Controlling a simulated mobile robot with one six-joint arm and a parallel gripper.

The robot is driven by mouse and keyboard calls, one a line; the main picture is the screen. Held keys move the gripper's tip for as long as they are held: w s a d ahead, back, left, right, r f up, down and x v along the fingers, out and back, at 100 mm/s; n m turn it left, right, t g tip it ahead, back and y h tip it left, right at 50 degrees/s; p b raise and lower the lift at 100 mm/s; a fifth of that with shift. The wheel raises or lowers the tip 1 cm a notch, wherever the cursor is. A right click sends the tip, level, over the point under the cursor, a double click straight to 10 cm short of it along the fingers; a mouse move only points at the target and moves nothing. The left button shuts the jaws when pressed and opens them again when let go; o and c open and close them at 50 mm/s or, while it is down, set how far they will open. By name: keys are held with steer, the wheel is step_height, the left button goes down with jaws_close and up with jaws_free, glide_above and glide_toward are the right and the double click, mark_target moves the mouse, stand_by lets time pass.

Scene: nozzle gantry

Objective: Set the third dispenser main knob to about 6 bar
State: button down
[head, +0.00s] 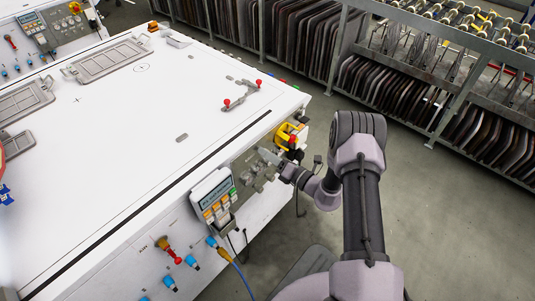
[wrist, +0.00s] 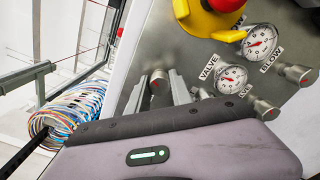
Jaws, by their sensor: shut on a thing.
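My gripper (wrist: 158,95) is at the grey control panel (wrist: 215,55) in the wrist view. Its two fingers are shut on a metal knob (wrist: 158,84) with a dark, red-marked end. Two round white gauges with red needles show, one (wrist: 232,79) beside a label "VALVE" and one (wrist: 262,41) beside "BLOW". No label reading "main" is legible, and the gauge for the held knob is not clearly seen. In the head view my gripper (head: 284,170) reaches the panel (head: 252,172) on the white machine's side.
A red and yellow emergency button (wrist: 215,15) sits above the held knob. Two other metal knobs (wrist: 263,111) (wrist: 297,73) are to the right. A keypad display (head: 213,195) is left of the panel. Coiled cables (wrist: 70,108) hang at the left. Open floor (head: 430,225) lies right of my arm.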

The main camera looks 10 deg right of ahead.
steer(key=shift+f, duration=0.1)
stand_by(0.4)
steer(key=c, duration=1.1)
jaws_free()
steer(key=shift+c, duration=0.2)
steer(key=shift+s, duration=0.1)
steer(key=p+v, duration=0.4)
steer(key=v, duration=1.3)
steer(key=shift+s+d, duration=0.1)
